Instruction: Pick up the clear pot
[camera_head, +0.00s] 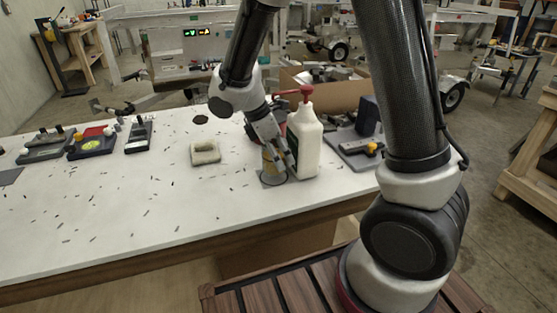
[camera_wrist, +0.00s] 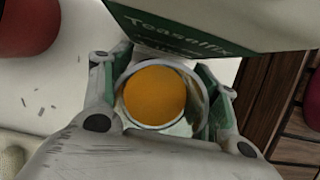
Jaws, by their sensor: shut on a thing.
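The clear pot (camera_wrist: 195,112) is a round see-through vessel with an orange disc-like content, seen from above in the wrist view. It sits between the two fingers of my gripper (camera_wrist: 160,92), which are shut on its sides.
A white pump bottle (camera_head: 308,145) with a red top stands close at the pot's right; its green label (camera_wrist: 185,25) shows in the wrist view. A red round thing (camera_wrist: 28,22) is nearby. A beige block (camera_head: 205,153) lies left.

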